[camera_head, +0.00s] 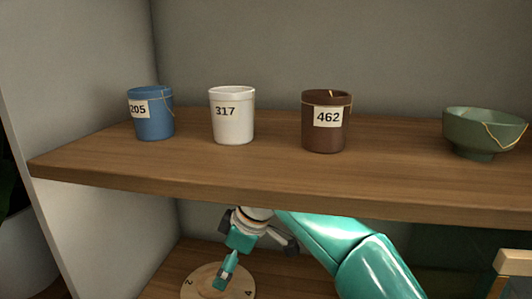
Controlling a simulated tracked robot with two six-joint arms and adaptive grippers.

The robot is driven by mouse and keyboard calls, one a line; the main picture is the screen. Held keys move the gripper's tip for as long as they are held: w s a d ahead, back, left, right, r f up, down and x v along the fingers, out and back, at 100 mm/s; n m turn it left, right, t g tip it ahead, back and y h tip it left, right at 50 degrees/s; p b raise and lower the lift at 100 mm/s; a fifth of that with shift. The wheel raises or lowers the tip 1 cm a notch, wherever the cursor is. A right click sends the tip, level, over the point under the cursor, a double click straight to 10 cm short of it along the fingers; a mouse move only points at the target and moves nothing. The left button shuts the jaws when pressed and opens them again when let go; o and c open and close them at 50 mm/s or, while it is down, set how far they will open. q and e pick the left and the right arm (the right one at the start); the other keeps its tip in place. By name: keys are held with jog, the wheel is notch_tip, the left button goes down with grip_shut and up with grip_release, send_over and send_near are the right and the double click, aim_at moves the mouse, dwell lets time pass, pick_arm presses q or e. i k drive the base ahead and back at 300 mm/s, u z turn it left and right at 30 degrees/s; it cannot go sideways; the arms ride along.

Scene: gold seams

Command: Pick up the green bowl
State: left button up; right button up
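The green bowl (480,133) stands upright on its foot at the right of the upper wooden shelf, with a gold seam down its right side. Nothing touches it. My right gripper (224,275) is below this shelf, far to the left of and lower than the bowl, pointing down over a round wooden disc. Its fingers overlap in this view, so I cannot tell whether it is open or shut. My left gripper is not in view.
A blue cup (151,114), a white cup (232,117) and a brown cup (325,134) stand on the upper shelf (270,178). The numbered disc (195,287) lies on the lower shelf. A pale wooden object (513,262) is at the lower right. Shelf space between brown cup and bowl is clear.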

aim_at(477, 134)
jog(key=k, duration=0.9)
